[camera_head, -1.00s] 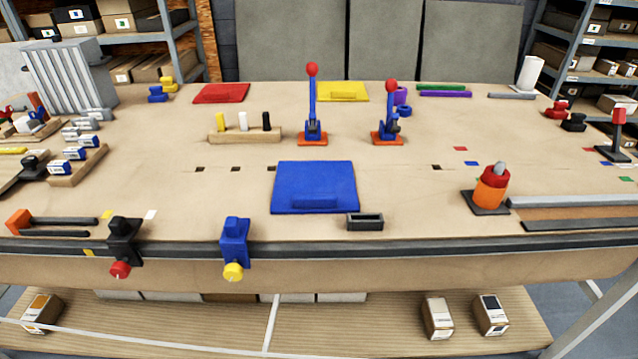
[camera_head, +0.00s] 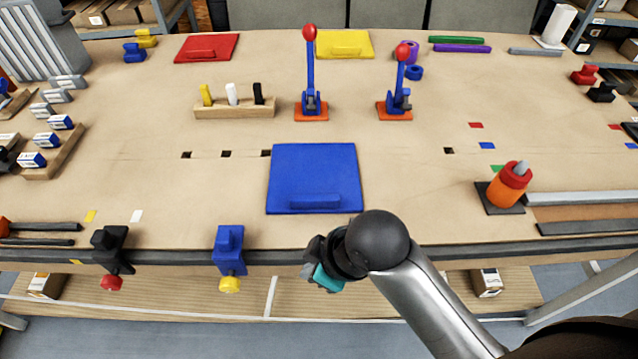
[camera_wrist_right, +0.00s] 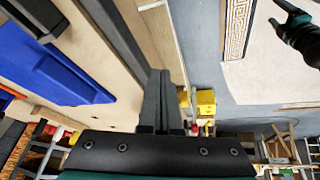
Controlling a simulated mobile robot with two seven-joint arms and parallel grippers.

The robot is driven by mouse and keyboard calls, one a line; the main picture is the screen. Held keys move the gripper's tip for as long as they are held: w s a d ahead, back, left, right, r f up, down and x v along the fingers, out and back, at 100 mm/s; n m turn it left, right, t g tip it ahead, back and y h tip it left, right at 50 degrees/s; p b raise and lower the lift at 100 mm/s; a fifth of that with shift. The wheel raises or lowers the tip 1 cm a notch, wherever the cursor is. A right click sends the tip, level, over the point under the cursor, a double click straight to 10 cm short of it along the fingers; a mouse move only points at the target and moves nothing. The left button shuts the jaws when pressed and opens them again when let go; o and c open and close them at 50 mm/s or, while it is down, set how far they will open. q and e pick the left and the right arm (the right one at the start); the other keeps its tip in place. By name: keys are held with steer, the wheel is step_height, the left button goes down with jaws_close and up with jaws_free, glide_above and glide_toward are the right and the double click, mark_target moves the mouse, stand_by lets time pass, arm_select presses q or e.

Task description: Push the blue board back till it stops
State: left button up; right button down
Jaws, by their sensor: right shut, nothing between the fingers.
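The blue board (camera_head: 314,165) lies flat near the table's front, with a raised blue grip bar (camera_head: 315,200) along its near side. Its far edge is short of the two upright levers. My right gripper (camera_head: 318,272) is shut and empty, in front of the board by the table's front edge, not touching it. In the right wrist view the closed fingers (camera_wrist_right: 163,100) point upward in the picture, and the blue board (camera_wrist_right: 45,65) is to their left. A dark, teal-tinted shape at the upper right there may be my left gripper; its jaws are unclear.
A left lever (camera_head: 310,75) and a right lever (camera_head: 401,85), both red-knobbed, stand behind the board. A peg rack (camera_head: 235,112) is at back left, an orange-red part (camera_head: 508,188) at right. A blue clamp (camera_head: 229,250) is on the front edge. Table around the board is mostly clear.

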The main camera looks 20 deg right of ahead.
steer(key=w+a+r+n+g, duration=0.2)
steer(key=w+a+r+n, duration=0.25)
steer(key=n, duration=0.75)
steer(key=w+d+r+n+g+h, duration=0.25)
steer(key=w+d+r+n, duration=0.2)
steer(key=d+n, duration=0.5)
steer(key=shift+n+t+h, duration=0.35)
steer(key=shift+n, duration=0.2)
steer(key=f, duration=0.5)
steer(key=s+a+f+b, duration=0.1)
steer(key=f, duration=0.2)
steer(key=shift+f, duration=0.3)
steer(key=w, duration=0.2)
steer(key=shift+w+d+f, duration=0.25)
steer(key=shift+w+d, duration=0.05)
steer(key=shift+w, duration=0.05)
steer(key=shift+w+d, duration=0.2)
steer(key=shift+w, duration=0.4)
steer(key=shift+w, duration=0.1)
